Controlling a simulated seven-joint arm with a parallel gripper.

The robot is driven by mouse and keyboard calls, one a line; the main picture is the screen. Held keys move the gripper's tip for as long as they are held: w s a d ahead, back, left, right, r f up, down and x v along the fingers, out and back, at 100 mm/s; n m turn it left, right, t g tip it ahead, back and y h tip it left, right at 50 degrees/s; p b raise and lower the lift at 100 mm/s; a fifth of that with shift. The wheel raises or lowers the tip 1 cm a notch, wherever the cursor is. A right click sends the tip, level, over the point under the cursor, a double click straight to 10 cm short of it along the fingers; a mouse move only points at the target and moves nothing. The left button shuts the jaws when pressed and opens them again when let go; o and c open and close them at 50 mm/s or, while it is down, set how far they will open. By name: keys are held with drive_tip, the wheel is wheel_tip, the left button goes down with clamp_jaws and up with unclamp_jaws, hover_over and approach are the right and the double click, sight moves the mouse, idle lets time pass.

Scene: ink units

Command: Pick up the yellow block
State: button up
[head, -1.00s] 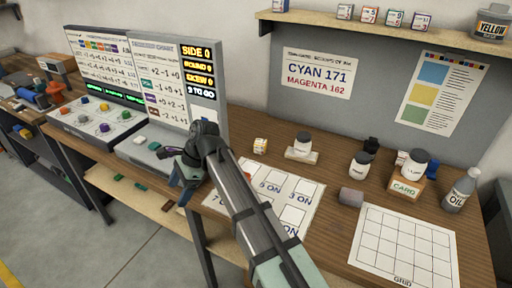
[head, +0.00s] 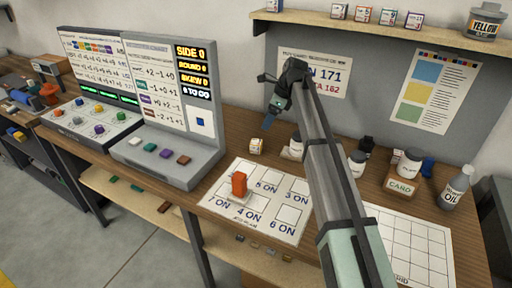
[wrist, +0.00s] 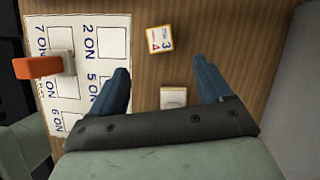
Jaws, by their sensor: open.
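My gripper (head: 271,108) is raised over the back of the bench. In the wrist view its blue fingers (wrist: 161,66) are apart with nothing between them. A small cream-yellow block (head: 256,146) with printed numbers sits on the bench behind the sheet. It also shows in the wrist view (wrist: 159,39), ahead of the fingertips and apart from them. I cannot tell whether this is the yellow block; no other plain yellow block stands out on the bench.
A console (head: 165,150) with coloured buttons stands left of the sheet. My arm hides part of the grid sheet (head: 428,235). A wall shelf (head: 370,27) runs above.

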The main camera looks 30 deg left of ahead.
sight(257, 142)
drive_tip(key=x, duration=1.3)
drive_tip(key=shift+a+f, duration=0.1)
drive_tip(key=shift+f, duration=0.2)
drive_tip(key=shift+c, duration=0.4)
drive_tip(key=c, duration=1)
drive_tip(key=shift+o, duration=0.2)
